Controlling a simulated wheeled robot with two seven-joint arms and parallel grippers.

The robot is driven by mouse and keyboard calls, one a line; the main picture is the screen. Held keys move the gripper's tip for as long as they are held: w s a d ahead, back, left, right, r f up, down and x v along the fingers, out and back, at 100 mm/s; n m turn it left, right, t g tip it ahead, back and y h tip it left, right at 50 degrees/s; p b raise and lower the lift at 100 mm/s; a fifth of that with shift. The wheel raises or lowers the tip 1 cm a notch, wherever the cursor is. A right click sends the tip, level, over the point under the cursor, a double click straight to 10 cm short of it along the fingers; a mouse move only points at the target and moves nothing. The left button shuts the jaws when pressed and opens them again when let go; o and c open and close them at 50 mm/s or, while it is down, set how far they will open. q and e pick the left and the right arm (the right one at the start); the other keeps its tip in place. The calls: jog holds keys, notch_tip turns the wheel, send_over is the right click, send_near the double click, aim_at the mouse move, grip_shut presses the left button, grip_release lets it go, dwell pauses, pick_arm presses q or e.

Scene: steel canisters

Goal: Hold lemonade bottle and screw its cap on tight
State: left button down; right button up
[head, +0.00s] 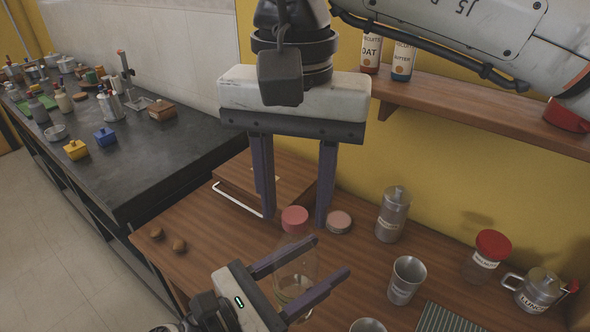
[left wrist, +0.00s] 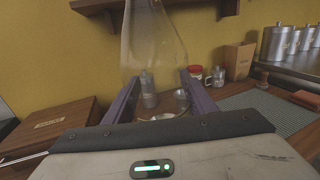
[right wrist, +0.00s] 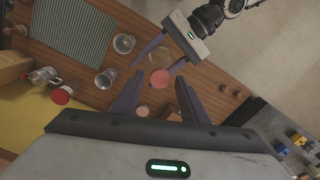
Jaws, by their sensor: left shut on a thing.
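The clear lemonade bottle (head: 296,270) stands upright near the front of the wooden counter, with a little pale liquid low inside. A pinkish-red cap (head: 294,219) sits on its top; how tight it is cannot be seen. My left gripper (head: 331,256) is shut on the bottle, a finger on each side. In the left wrist view the bottle (left wrist: 155,40) rises between the fingers. My right gripper (head: 295,219) is open and points down above the bottle. In the right wrist view the cap (right wrist: 160,78) shows between and beyond the open fingertips, apparently not gripped.
A low pink-lidded jar (head: 339,222) stands close by the right gripper's finger. A steel canister (head: 393,215), a steel cup (head: 405,279) and a red-lidded jar (head: 487,256) stand to the right. A wooden box (head: 265,185) lies behind. A shelf (head: 480,105) runs along the wall.

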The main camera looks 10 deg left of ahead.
jog(key=shift+f, duration=0.35)
